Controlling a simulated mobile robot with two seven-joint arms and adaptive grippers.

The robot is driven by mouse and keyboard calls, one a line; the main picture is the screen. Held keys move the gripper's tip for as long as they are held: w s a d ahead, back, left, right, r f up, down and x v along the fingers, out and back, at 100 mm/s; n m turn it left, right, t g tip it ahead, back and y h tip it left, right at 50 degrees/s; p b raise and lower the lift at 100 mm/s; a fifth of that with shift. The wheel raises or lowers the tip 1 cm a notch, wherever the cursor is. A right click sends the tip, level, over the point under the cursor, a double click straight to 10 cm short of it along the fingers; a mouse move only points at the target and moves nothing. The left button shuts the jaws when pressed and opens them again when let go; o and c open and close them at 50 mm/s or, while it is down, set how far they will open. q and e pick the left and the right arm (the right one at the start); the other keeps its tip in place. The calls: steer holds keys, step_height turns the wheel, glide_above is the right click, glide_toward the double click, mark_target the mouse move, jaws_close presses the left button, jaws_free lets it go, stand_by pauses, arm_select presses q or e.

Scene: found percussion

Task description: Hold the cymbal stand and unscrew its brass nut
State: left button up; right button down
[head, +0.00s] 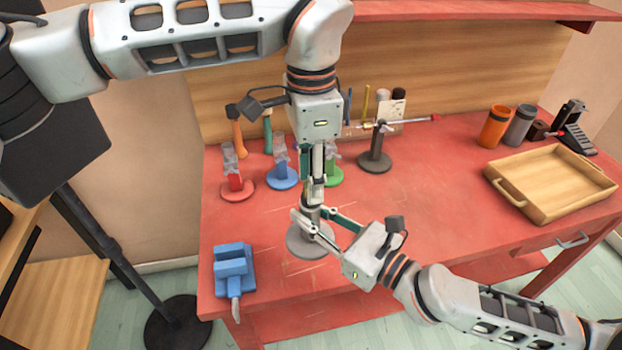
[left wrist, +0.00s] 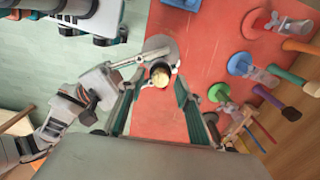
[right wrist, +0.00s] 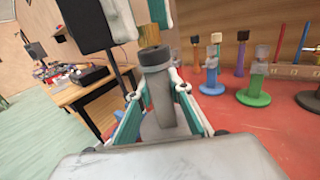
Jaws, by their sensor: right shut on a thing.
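The cymbal stand is a grey post on a round grey base (head: 300,243) near the table's front edge, upright. Its brass nut (left wrist: 160,75) tops the post between my left fingers; it also shows in the right wrist view (right wrist: 149,35). In the head view the left gripper hides the nut. My left gripper (head: 317,190) points straight down above the stand. Its fingers are open, apart from the nut on both sides in the left wrist view. My right gripper (head: 313,218) comes from the front right and is shut on the stand's post (right wrist: 160,95).
A blue vise (head: 234,270) stands at the front left. Red (head: 236,190), blue (head: 282,178) and green (head: 333,177) stands and a dark stand (head: 375,160) are behind. A wooden tray (head: 550,180) is at the right. The red tabletop (head: 440,165) is clear between.

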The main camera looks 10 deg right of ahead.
arm_select(q)
step_height(320, 180, up, 4)
steer(key=shift+f, duration=0.2)
steer(key=shift+c, duration=0.4)
steer(key=m, duration=0.7)
steer(key=shift+r, duration=0.4)
steer(key=m, duration=0.6)
steer(key=shift+r+m, duration=0.35)
steer(key=shift+m, duration=0.05)
steer(key=m, duration=0.5)
steer(key=shift+r, duration=0.3)
steer(key=m, duration=0.3)
steer(key=shift+r, duration=0.2)
steer(key=m, duration=0.5)
steer(key=shift+r, duration=0.25)
steer(key=m, duration=0.4)
steer(key=shift+r+m, duration=0.25)
steer(key=shift+m, duration=0.05)
steer(key=shift+f, duration=0.35)
step_height(320, 180, down, 7)
steer(key=shift+f, duration=0.2)
